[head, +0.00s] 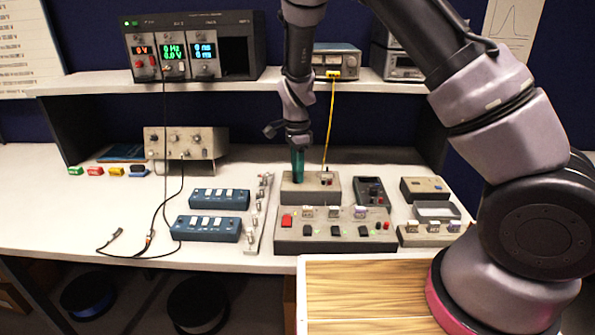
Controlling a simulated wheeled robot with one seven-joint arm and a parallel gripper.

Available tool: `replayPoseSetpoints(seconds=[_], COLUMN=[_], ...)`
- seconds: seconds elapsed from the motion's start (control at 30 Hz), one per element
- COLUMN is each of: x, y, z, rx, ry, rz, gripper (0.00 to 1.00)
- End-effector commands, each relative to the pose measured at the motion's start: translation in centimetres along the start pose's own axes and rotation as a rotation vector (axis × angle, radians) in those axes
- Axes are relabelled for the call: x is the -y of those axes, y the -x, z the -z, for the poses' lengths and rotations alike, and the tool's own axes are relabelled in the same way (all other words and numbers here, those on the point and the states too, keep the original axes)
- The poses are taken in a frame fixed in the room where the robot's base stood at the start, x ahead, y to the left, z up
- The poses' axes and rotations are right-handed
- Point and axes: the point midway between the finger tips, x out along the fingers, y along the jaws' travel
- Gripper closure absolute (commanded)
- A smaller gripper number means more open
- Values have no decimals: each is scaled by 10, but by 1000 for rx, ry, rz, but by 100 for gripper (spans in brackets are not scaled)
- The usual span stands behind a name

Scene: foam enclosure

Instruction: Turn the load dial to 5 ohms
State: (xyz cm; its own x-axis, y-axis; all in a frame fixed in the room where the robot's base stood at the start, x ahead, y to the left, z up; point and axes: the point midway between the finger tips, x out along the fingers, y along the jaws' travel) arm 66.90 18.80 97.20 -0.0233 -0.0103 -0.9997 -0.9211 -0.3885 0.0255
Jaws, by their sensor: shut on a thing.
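My gripper (298,180) points straight down at the back middle of the bench, its teal fingers together. The fingertips reach the top of a small grey box (318,198), on its left half. They are shut on what appears to be the load dial there. The dial is hidden by the fingers, so its pointer and ohm markings cannot be read. A yellow cable (330,125) runs from an instrument on the shelf down to the right part of the box's top.
In front of the box is a wider grey panel (300,246) with buttons and switches. Blue switch boxes (206,238) and a metal strip (259,210) lie left, small modules (425,183) right. A shelf (245,86) with instruments (190,47) overhangs the back. Black leads (145,250) lie front left.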

Motion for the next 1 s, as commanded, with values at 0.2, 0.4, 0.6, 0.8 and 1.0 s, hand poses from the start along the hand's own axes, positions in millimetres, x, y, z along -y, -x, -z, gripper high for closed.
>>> replayPoseSetpoints(seconds=[0.2,0.4,0.6,0.8,1.0], x=[1,1,0,1,1], y=[1,0,1,23,64], z=[0,0,0,0,0], rx=[1,1,1,2,2], ry=[-1,-1,0,0,1], rz=[2,1,1,4,5], gripper=[100,34,34,34,34])
